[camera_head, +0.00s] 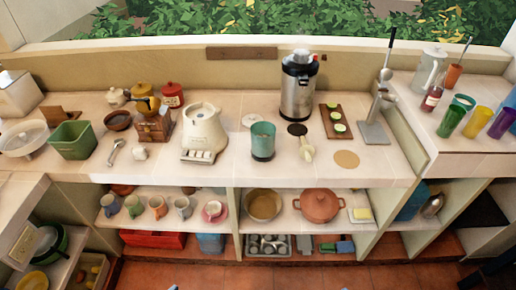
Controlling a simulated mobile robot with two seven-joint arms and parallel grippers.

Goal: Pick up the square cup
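Several small mugs stand in a row on the shelf under the counter: a grey-green one (110,205), a green one (134,205), a tan one (157,207), a grey one (182,207) and a pink cup (213,211) on a saucer. At this size I cannot tell which of them is square. A tall teal cup (262,141) with a dark base stands on the counter. Neither of my grippers shows clearly.
On the counter are a green bin (73,141), a cream appliance (204,134), a steel urn (299,88) and coloured tumblers (478,121). The shelf below also holds a brass pot (263,205) and an orange pot (319,206). A divider (232,228) separates the mugs from the pots.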

